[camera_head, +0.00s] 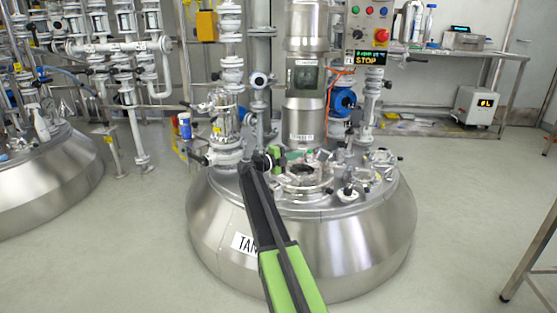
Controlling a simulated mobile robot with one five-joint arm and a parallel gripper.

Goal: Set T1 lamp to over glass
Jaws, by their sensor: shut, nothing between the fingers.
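The rounded steel tank (300,235) stands in the middle, with a label beginning "TAN" partly hidden by my arm. On its lid is a round fitting with a dark opening (302,169). A small pale fitting with a dark knob (347,192) stands to the right of it; I cannot tell whether this is the T1 lamp or where the glass is. My gripper (286,157), black and green, is over the lid just left of the dark opening. It is shut and holds nothing. My arm hides part of the lid's left side.
A steel column (304,100) and pipes with valves rise behind the lid. A control box (370,25) with a display reading "STOP" hangs above right. Another tank (45,180) stands left, a bench (430,128) at the back right.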

